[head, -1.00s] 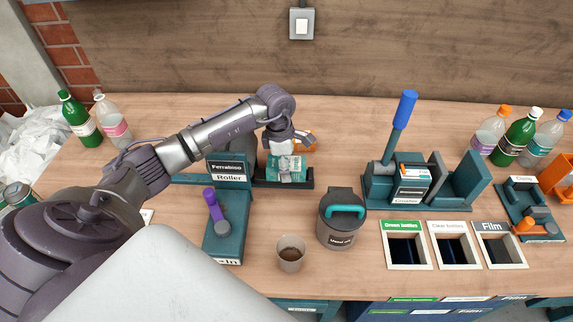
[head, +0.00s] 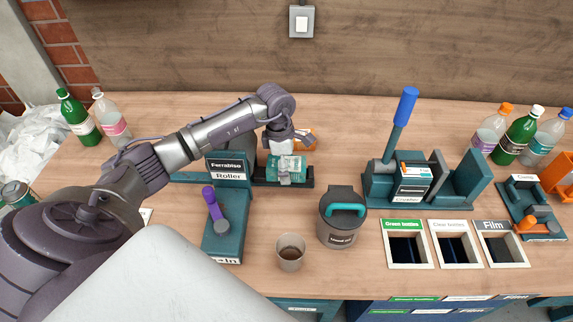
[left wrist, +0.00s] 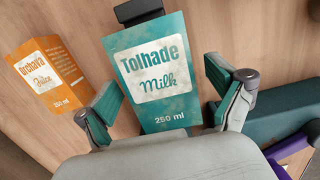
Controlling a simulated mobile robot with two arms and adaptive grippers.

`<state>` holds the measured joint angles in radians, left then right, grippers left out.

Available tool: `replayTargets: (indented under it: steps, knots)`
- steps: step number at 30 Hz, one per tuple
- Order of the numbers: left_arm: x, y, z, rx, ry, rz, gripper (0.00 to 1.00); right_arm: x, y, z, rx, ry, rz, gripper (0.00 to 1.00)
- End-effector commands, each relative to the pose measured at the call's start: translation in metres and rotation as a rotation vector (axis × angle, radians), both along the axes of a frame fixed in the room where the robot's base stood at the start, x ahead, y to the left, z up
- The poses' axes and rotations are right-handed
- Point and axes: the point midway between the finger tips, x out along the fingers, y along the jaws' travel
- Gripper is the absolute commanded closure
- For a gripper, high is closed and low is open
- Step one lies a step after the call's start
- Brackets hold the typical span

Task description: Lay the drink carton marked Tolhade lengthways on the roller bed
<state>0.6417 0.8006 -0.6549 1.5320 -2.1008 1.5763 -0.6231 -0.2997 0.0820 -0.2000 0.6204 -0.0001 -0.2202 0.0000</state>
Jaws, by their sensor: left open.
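The teal Tolhade milk carton (left wrist: 153,75) lies on its back, printed face up, on the dark roller bed (head: 309,180). In the head view the carton (head: 299,169) shows partly behind my left gripper (head: 286,168). In the left wrist view the roller bed's end (left wrist: 138,10) shows beyond the carton's top, in line with its long side. My left gripper (left wrist: 165,105) is open, with a finger on each side of the carton. A gap shows at the left finger; the right finger is close to the carton's edge. My right gripper is not in view.
An orange Orchava juice carton (left wrist: 48,75) lies just behind the bed. The roller's teal body (head: 228,222) with a purple lever stands left. A lidded grey bin (head: 341,226), a cup (head: 290,253) and the crusher (head: 410,182) are nearby.

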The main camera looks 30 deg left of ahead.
Motion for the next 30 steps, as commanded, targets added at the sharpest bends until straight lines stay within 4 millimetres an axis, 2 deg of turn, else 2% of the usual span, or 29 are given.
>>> replayTargets:
  steps: [5, 8, 21, 25, 30]
  knots:
    - [0.0, 0.0, 0.001, 0.0, 0.0, 0.0, 0.06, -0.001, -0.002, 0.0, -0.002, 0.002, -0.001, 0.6]
    - [0.0, 0.001, 0.008, 0.001, -0.001, 0.0, 0.06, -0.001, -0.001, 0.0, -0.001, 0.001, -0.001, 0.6]
    - [-0.005, 0.01, 0.093, 0.001, -0.003, 0.0, 0.06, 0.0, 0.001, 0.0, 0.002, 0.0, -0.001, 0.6]
    - [-0.006, 0.012, 0.11, 0.0, -0.002, -0.001, 0.06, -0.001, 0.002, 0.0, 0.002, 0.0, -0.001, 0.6]
    - [-0.007, 0.013, 0.119, 0.001, 0.001, 0.0, 0.06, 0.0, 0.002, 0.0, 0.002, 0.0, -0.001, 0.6]
